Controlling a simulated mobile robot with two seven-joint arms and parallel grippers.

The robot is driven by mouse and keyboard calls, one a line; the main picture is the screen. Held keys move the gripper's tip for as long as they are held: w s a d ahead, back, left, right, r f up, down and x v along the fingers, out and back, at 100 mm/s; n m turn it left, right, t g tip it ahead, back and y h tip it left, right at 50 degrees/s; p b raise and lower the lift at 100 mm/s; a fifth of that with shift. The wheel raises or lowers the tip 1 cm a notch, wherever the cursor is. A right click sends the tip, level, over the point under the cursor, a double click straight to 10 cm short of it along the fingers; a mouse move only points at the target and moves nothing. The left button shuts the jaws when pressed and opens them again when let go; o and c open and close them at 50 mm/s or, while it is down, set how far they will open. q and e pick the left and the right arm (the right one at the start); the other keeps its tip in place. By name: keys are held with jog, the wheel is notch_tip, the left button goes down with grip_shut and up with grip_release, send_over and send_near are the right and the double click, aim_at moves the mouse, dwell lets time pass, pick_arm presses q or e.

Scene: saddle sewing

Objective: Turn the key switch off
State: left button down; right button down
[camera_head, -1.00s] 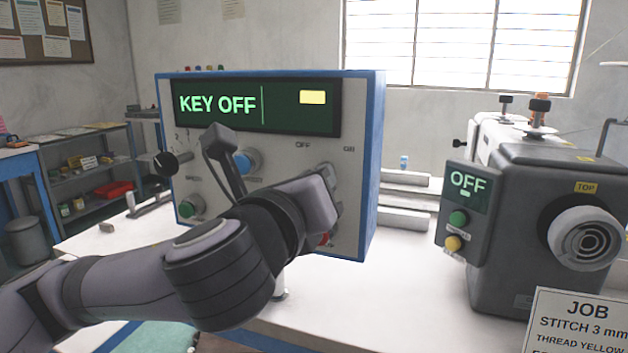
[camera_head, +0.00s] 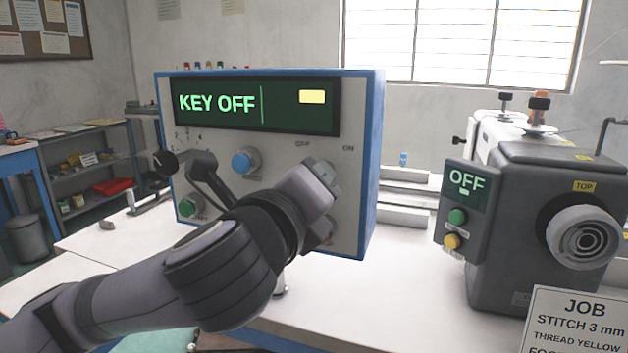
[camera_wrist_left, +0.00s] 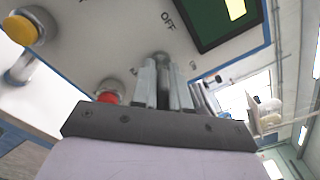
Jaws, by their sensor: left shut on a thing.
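The control box (camera_head: 366,160) stands on the white table, and its display (camera_head: 255,106) reads "KEY OFF" beside a lit yellow block. My left gripper (camera_head: 322,172) is at the right part of the box's front panel, below the OFF marking. In the left wrist view its grey fingers (camera_wrist_left: 162,82) are shut at the panel under the "OFF" label (camera_wrist_left: 168,20). The key between them is mostly hidden by the fingers and hand. My right gripper is not in view.
On the panel are a blue knob (camera_head: 246,160) and a green button (camera_head: 189,206); a red button (camera_wrist_left: 107,97) sits close beside my fingers. The sewing machine (camera_head: 545,230), its screen showing "OFF", and a job card (camera_head: 573,322) stand to the right.

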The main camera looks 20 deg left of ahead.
pick_arm(q)
jog(key=c, duration=1.2)
grip_release()
jog(key=shift+c, duration=0.2)
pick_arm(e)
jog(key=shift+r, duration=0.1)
pick_arm(q)
jog(key=shift+s, duration=0.1)
